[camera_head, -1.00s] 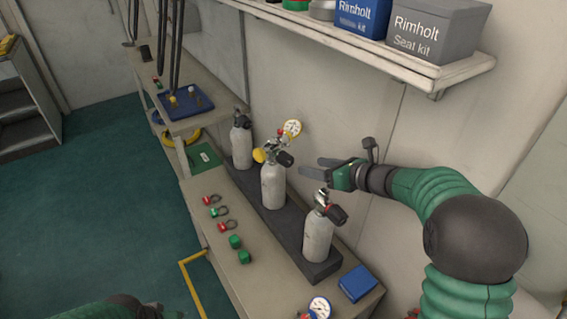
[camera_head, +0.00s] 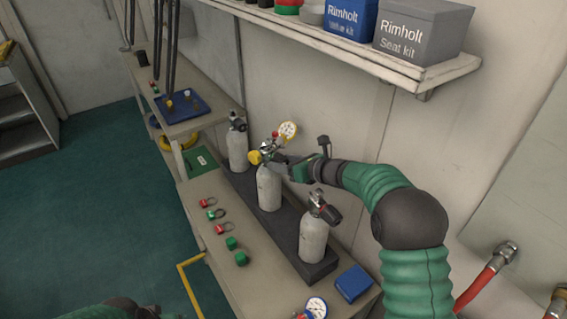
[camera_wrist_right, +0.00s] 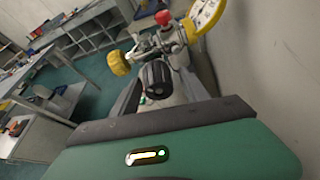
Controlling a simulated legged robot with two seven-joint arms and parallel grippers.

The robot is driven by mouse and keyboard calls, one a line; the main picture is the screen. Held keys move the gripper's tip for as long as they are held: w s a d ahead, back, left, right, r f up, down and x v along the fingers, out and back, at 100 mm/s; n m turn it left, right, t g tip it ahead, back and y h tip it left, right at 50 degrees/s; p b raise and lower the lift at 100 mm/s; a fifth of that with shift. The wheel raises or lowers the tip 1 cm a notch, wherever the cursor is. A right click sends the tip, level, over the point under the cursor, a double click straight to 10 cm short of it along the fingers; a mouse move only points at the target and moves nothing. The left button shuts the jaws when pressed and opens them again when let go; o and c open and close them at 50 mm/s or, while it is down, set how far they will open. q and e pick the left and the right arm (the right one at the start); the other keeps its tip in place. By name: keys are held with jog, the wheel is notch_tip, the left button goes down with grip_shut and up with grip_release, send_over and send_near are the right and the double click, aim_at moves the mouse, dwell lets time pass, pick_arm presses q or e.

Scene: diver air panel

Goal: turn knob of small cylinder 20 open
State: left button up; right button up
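Three small grey cylinders stand in a row in a dark rack: a back one (camera_head: 238,150), a middle one (camera_head: 269,188) and a front one (camera_head: 313,240). No number is readable on them. The middle one carries a gauge (camera_head: 288,131), a yellow knob (camera_head: 254,157) and a black knob (camera_wrist_right: 157,78). My right gripper (camera_head: 289,164) is at the black knob's side of the middle valve. Of my left arm only a part shows at the bottom.
A shelf (camera_head: 340,42) with blue and grey kit boxes overhangs the wall behind. Red and green fittings (camera_head: 222,228) lie on the bench left of the rack, and a blue block (camera_head: 353,283) lies to its right. Red hoses (camera_head: 480,285) are at lower right.

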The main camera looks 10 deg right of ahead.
jog(key=shift+a, duration=0.2)
jog(key=c, duration=0.7)
grip_shut()
jog(key=shift+d+r+m+p, duration=0.15)
jog(key=shift+r+m+p, duration=0.2)
jog(key=shift+p, duration=0.35)
jog(key=shift+w+f+m+g+y+p, duration=0.1)
jog(key=shift+f+m+g+y+p, duration=0.25)
jog(key=shift+m+y, duration=0.2)
jog(key=o, duration=0.9)
grip_release()
